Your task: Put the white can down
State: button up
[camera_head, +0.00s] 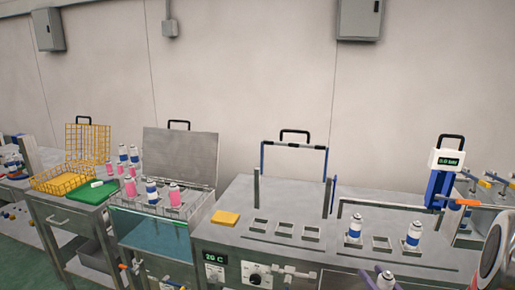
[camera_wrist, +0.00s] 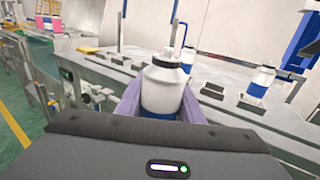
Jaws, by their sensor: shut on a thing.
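Whether the can's base touches anything is hidden. Two similar white-and-blue cans, a left one (camera_head: 354,228) and a right one (camera_head: 413,234), stand in square holders on the bench.
An empty holder (camera_head: 381,243) lies between the two standing cans, and three empty holders (camera_head: 284,228) sit further left. A yellow block (camera_head: 225,218) lies at the bench's left. A water bath (camera_head: 155,236) with pink and blue cans stands beyond. A blue device (camera_head: 438,188) rises at right.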

jog(key=a+f+n+g+y, duration=0.1)
jog(key=a+f+y, duration=0.1)
jog(key=a+f, duration=0.3)
jog(key=a+f+n+y, duration=0.2)
jog(key=a+f, duration=0.4)
jog(key=a, duration=0.7)
jog(key=shift+a+g+y, duration=0.35)
jog(key=shift+g+y, duration=0.05)
jog(key=shift+f, duration=0.1)
